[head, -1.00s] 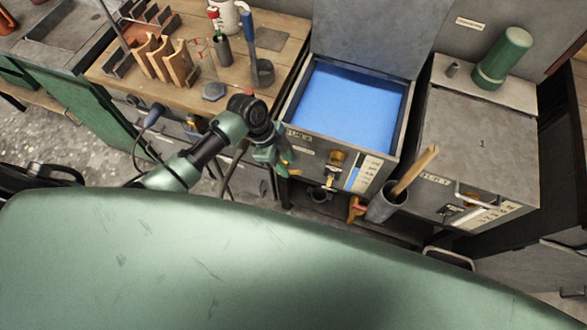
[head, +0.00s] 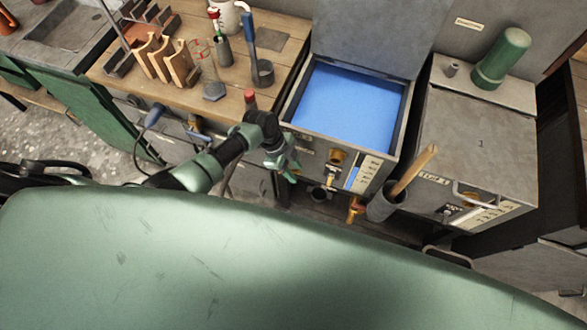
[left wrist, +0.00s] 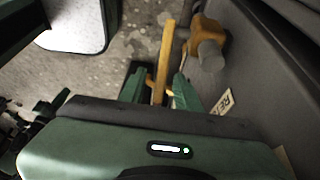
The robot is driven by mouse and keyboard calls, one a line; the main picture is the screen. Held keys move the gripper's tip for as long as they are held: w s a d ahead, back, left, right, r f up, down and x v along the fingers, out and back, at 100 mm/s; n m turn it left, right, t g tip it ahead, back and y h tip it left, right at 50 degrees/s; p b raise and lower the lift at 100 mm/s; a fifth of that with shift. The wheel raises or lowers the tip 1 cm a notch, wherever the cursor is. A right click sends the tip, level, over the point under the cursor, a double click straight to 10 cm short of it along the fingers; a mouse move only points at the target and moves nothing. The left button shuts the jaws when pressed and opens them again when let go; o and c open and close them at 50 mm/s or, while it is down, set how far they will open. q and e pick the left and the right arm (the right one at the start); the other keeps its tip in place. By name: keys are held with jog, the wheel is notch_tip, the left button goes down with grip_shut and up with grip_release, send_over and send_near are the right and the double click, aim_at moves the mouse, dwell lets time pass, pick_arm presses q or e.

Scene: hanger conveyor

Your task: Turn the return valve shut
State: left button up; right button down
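The return valve (left wrist: 205,28) shows in the left wrist view as an orange-yellow body on the dark tank wall. Its long yellow lever (left wrist: 163,60) runs down the picture, away from the body. A partly hidden label starting "RE" (left wrist: 224,101) is on the wall beside it. My left gripper (left wrist: 158,88) is open, with one finger on each side of the lever's lower end. In the head view my left gripper (head: 290,168) is at the left front of the tank and hides this valve. My right gripper is not in view.
The tank (head: 350,105) holds blue liquid with its lid up. Other brass valve parts (head: 334,158) sit on its front. A grey cup with a wooden handle (head: 386,205) hangs to the right. The wooden bench (head: 120,75) with tools is at the left.

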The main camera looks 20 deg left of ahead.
pick_arm(q)
grip_shut()
jog(key=shift+w, duration=0.1)
dwell(1.2)
